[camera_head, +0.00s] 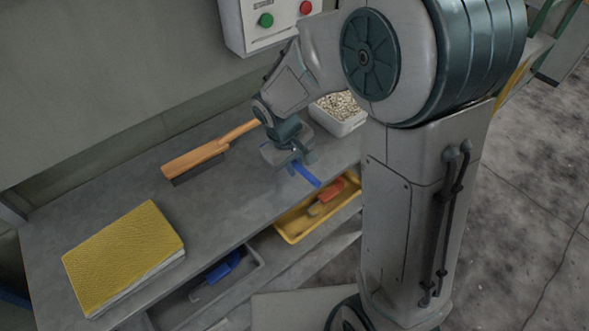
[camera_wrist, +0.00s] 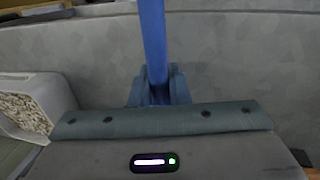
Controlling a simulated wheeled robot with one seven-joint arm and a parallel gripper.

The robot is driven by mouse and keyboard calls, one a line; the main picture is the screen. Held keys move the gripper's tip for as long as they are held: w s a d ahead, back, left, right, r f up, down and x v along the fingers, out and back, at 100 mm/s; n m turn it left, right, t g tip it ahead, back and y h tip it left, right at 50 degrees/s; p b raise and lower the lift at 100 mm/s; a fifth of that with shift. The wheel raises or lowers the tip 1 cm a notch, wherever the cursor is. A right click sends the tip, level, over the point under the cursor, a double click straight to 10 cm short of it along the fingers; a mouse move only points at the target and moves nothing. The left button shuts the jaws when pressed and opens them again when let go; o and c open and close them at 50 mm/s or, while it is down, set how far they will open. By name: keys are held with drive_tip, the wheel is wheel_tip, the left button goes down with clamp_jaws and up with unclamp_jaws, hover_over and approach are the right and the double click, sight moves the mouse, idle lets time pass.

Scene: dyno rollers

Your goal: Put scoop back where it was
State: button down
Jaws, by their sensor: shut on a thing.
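My gripper (camera_head: 297,159) is shut on a blue bar-shaped handle (camera_head: 306,175), which I take to be the scoop. It is above the grey bench, near the bench's front edge and in front of the white bin of pellets. In the wrist view the scoop (camera_wrist: 153,45) runs straight away from between my fingers (camera_wrist: 158,90). Only its narrow blue part shows, and I cannot make out a bowl. The white bin (camera_head: 350,125) stands on the bench behind my wrist, and it also shows at the left of the wrist view (camera_wrist: 50,90).
A wooden-handled brush (camera_head: 205,156) and a yellow book (camera_head: 125,255) lie on the bench (camera_head: 215,205). Below the front edge are a yellow tray (camera_head: 290,236) with a red-handled tool (camera_head: 326,197) and a grey tray (camera_head: 180,318) with a blue tool (camera_head: 222,267). A control box (camera_head: 270,22) hangs behind.

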drive_tip(key=shift+f, duration=1.25)
drive_tip(key=shift+f, duration=0.1)
drive_tip(key=c, duration=1.4)
unclamp_jaws()
wheel_tip(320, 180, up, 12)
drive_tip(key=s+a, duration=0.1)
drive_tip(key=a, duration=0.1)
drive_tip(key=shift+s+d+r+m+t+y+p, duration=0.1)
drive_tip(key=shift+s+d+r+m+t+y, duration=0.3)
drive_tip(key=shift+s+d+m, duration=1.25)
drive_tip(key=shift+s+d+r+m+t+y+p, duration=0.15)
drive_tip(key=shift+s+d+r+m, duration=0.5)
drive_tip(key=shift+s+d, duration=1.9)
drive_tip(key=shift+s+d+r+m+t+y+p, duration=0.1)
drive_tip(key=shift+s+d+r+m+t+y, duration=0.25)
drive_tip(key=shift+s+d+m, duration=1.35)
